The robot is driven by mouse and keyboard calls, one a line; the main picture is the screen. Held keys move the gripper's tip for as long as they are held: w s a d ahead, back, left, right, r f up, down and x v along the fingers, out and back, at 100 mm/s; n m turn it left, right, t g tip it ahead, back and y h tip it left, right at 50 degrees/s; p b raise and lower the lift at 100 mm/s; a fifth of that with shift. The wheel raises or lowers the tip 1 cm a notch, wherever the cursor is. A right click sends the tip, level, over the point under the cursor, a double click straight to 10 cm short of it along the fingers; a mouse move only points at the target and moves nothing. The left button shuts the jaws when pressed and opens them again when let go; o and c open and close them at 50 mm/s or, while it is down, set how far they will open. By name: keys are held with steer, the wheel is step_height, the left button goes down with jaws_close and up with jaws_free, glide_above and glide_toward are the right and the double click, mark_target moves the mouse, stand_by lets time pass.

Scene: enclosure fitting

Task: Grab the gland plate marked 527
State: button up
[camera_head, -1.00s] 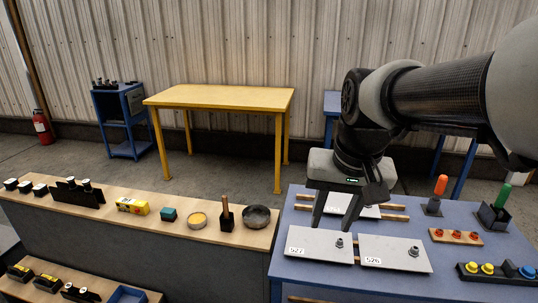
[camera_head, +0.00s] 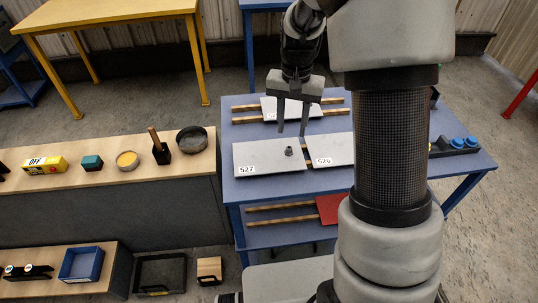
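The gland plate marked 527 (camera_head: 262,158) is a flat light grey plate at the left front of the blue table, with a dark knob (camera_head: 289,151) near its right edge. The plate marked 526 (camera_head: 338,147) lies to its right, partly hidden behind my arm. A third pale plate (camera_head: 287,110) lies behind them on wooden strips, its mark too small to read. My gripper (camera_head: 291,134) points down with its two fingers apart and nothing visible between them. It appears above or just behind the knob of 527; I cannot tell the exact height.
My arm covers the table's right middle. Blue buttons (camera_head: 463,143) show at the right end. A red plate (camera_head: 328,208) lies on the lower shelf. A wooden bench (camera_head: 110,178) at left holds a yellow OFF box (camera_head: 45,165) and a round dark bowl (camera_head: 192,139).

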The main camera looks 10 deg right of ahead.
mark_target(289, 148)
step_height(289, 148, down, 8)
steer(key=shift+w+a+r, duration=0.1)
steer(key=shift+w+a, duration=0.05)
stand_by(0.3)
jaws_close()
